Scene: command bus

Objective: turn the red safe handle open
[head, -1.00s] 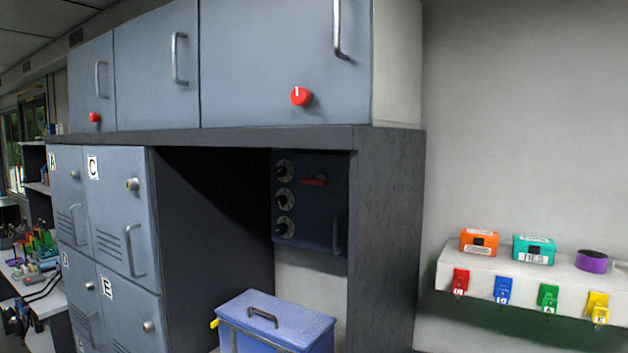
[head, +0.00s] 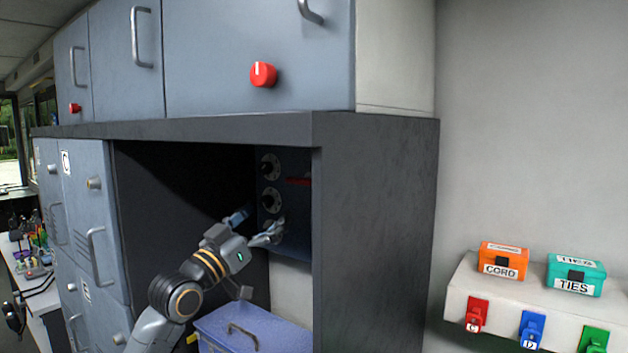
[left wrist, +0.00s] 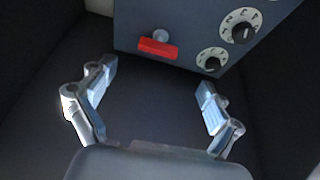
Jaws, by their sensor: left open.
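The dark blue safe (head: 297,222) sits in the alcove under the cabinets, with dials on the left of its door. Its red handle (head: 299,182) is a short horizontal bar right of the dials; it also shows in the left wrist view (left wrist: 157,47). My left gripper (head: 268,230) is in front of the safe, near the lowest dial, below the handle. In the left wrist view the gripper (left wrist: 158,82) is open and empty, its fingers spread, with the handle beyond the gap between them. The handle looks apart from both fingers. My right gripper is in neither view.
A blue lidded box (head: 262,326) stands below the safe. The alcove's dark side wall (head: 375,230) is right of the safe. Grey lockers (head: 92,215) stand left. A wall shelf (head: 462,290) holds orange and teal boxes.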

